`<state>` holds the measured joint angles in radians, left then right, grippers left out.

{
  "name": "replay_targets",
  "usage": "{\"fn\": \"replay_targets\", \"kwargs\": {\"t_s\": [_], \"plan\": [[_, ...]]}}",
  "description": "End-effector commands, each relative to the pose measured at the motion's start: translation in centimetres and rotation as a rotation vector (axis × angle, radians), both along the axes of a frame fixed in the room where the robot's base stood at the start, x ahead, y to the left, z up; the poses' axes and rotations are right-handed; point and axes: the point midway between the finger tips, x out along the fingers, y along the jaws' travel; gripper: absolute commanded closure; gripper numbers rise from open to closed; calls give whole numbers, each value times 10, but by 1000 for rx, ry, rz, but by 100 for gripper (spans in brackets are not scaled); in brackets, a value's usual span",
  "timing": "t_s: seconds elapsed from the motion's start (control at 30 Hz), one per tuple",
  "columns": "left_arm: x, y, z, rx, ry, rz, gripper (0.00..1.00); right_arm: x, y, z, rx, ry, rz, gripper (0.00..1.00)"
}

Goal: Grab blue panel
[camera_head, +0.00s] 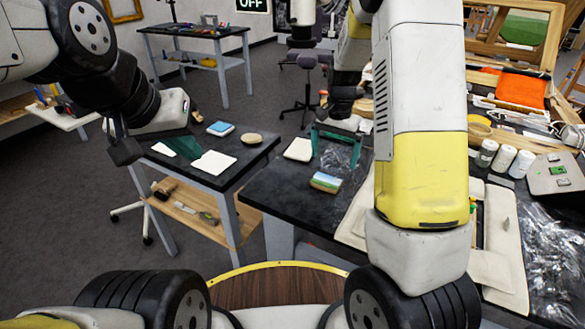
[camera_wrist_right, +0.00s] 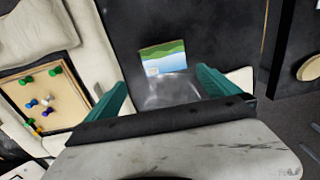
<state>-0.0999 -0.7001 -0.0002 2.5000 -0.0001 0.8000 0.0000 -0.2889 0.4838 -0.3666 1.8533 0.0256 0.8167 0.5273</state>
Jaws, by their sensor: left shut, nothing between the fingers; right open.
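A small panel with a blue top (camera_head: 220,128) lies on the dark left table. A second small panel, painted with green and blue bands (camera_head: 325,182), lies on the dark middle table. It also shows in the right wrist view (camera_wrist_right: 165,58), beyond and between the fingertips. My right gripper (camera_head: 337,150) is open and empty above the middle table, behind the banded panel in the head view. Its teal fingers spread wide in the wrist view (camera_wrist_right: 163,90). My left gripper (camera_head: 182,147) is shut and empty by the left table, left of the blue-topped panel.
White pads (camera_head: 213,164) and a round tan piece (camera_head: 252,138) lie on the left table. Another pale pad (camera_head: 298,149) lies left of my right gripper. White jars (camera_head: 503,158) and cream cushions stand right. A tan tray with pins (camera_wrist_right: 42,98) shows in the wrist view.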

Motion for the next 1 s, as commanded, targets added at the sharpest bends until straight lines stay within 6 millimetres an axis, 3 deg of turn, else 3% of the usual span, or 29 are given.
{"fn": "replay_targets", "kwargs": {"t_s": [0.63,0.97,1.0], "plan": [[0,0,0,0,0,0,100,6,-1,-79,-11,14,-12,0],[0,0,0,0,0,0,100,7,0,-86,-10,10,-11,0],[0,0,0,0,0,0,100,7,0,-86,-10,9,-11,6]]}}
